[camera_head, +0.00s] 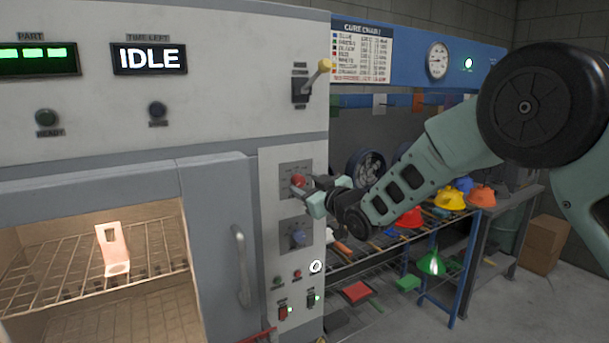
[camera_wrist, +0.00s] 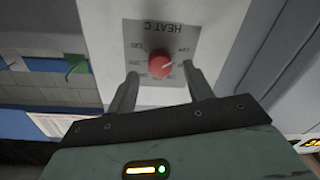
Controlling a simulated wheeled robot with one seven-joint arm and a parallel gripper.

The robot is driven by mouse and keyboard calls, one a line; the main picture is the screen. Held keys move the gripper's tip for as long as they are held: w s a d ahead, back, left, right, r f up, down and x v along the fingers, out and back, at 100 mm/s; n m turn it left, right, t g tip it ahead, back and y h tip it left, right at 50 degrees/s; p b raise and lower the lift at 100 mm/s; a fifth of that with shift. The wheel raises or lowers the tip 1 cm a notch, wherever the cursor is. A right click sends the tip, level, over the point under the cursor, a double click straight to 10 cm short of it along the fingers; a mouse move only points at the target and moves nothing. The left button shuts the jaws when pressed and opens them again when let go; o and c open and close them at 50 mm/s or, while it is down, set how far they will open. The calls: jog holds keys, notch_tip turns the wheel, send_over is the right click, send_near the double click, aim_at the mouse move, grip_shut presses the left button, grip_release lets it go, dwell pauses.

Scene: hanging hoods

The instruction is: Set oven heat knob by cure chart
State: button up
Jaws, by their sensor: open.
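The red heat knob (camera_head: 298,180) sits on the upper dial plate of the oven's control panel. In the wrist view the knob (camera_wrist: 160,63) is on a plate marked HEAT C, printed upside down there, with a pale pointer line toward the right. My gripper (camera_wrist: 158,80) is open, its two fingers on either side of the knob and apart from it; in the head view my gripper (camera_head: 312,190) is at the panel. The cure chart (camera_head: 362,54) hangs at upper middle, its rows too small to read surely. The oven (camera_head: 160,100) display reads IDLE.
A blue-grey knob (camera_head: 298,237) sits below the heat knob, with small buttons and switches under it. The oven door handle (camera_head: 241,265) stands left. A rack with colored hoods (camera_head: 450,200) is to the right.

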jog(key=shift+x, duration=0.95)
jog(key=c, duration=1)
jog(key=shift+o, duration=0.2)
